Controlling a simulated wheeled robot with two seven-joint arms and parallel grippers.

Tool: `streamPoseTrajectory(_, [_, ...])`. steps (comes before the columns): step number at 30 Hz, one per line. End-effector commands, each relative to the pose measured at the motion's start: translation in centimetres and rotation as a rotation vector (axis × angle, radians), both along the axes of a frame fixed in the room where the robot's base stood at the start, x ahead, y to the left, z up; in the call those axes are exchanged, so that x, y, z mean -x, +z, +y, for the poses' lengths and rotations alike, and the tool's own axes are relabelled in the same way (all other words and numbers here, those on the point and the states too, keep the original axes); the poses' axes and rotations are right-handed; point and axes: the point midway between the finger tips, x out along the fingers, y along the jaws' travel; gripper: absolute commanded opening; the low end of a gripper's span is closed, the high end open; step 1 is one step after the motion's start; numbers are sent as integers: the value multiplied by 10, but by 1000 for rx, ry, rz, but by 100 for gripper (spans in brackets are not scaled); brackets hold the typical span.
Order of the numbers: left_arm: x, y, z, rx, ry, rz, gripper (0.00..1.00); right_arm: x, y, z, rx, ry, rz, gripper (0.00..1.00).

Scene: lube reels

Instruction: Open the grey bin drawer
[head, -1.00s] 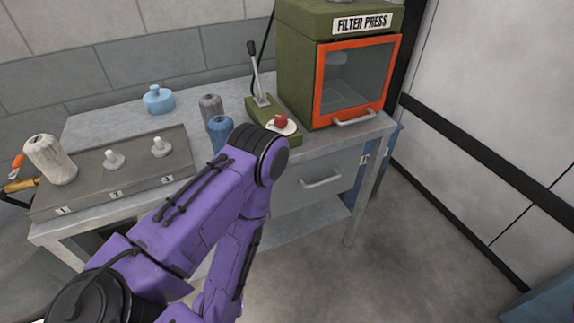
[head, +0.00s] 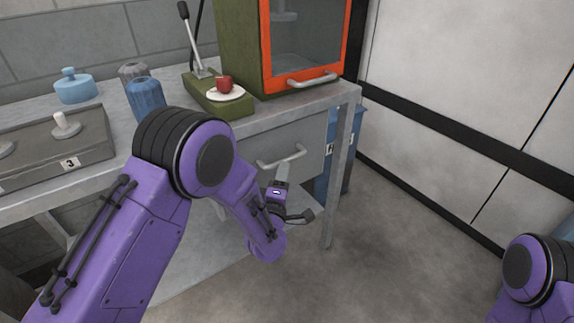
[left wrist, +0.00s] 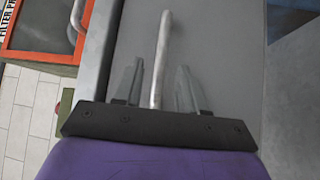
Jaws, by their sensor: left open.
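The grey bin drawer (head: 252,148) is set under the right end of the workbench, and its front looks shut. Its bar handle (head: 282,157) runs across the front. My left gripper (head: 284,178) is at the drawer front, just below and at the handle. In the left wrist view, the handle (left wrist: 160,62) lies between the two spread fingers of my left gripper (left wrist: 156,85), with a gap on each side. The drawer front (left wrist: 215,45) fills the middle of that view. My right arm shows at the lower right edge, but its gripper is out of view.
The filter press (head: 300,45) with an orange-framed door stands on the workbench above the drawer. A green lever base (head: 215,95) with a red knob on a white dish is beside it. A blue bin (head: 350,130) stands right of the bench leg. The floor in front is clear.

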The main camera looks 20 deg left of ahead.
Motion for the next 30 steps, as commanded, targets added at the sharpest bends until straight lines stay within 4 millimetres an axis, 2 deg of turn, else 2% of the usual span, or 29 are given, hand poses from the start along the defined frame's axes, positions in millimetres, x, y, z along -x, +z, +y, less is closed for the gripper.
streamPoseTrajectory(3, [-27, 4, 4, 0, 3, 1, 41, 0, 2, 0, 0, 0, 0, 43])
streamPoseTrajectory(9, [-58, 6, 7, -2, 1, 3, 41, 0, 2, 0, 0, 0, 0, 43])
streamPoseTrajectory(19, [-65, 7, 8, -3, 1, 6, 41, 0, 2, 0, 0, 0, 0, 43])
streamPoseTrajectory(20, [-65, 7, 8, -3, 1, 5, 34, 0, 2, 0, 0, 0, 0, 43])
streamPoseTrajectory(21, [-65, 7, 8, -3, 1, 5, 21, 0, 2, 0, 0, 0, 0, 43])
streamPoseTrajectory(23, [-65, 7, 8, -3, 1, 5, 2, 0, 2, 0, 0, 0, 0, 43])
streamPoseTrajectory(30, [-65, 7, 9, -3, 3, 6, 0, 0, 2, 0, 0, 0, 0, 43])
